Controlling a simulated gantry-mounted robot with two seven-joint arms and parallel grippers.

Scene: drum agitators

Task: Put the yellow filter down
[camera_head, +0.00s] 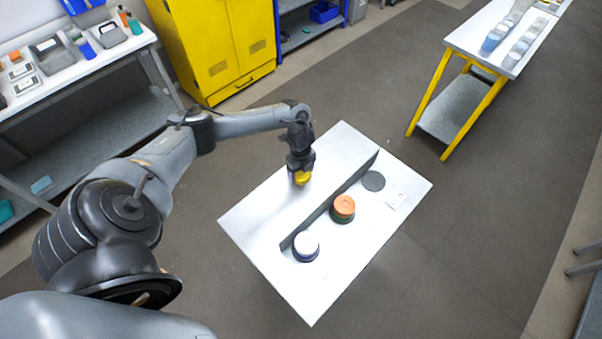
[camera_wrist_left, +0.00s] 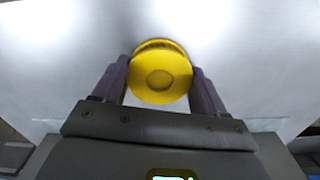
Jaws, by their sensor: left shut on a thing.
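The yellow filter (camera_head: 302,178) is a round yellow piece under my left gripper (camera_head: 301,172), over the white table on the far-left side of the dark divider. In the left wrist view the yellow filter (camera_wrist_left: 160,75) sits between the two fingers of my left gripper (camera_wrist_left: 160,80), which is shut on it. I cannot tell whether its underside touches the table. My right gripper is in neither view.
The white table (camera_head: 260,215) carries a low dark divider (camera_head: 330,200). Right of it are an orange-topped stack (camera_head: 343,205), a white-topped round piece (camera_head: 306,246), a dark grey disc (camera_head: 373,181) and a white label (camera_head: 397,200). The table's left part is clear.

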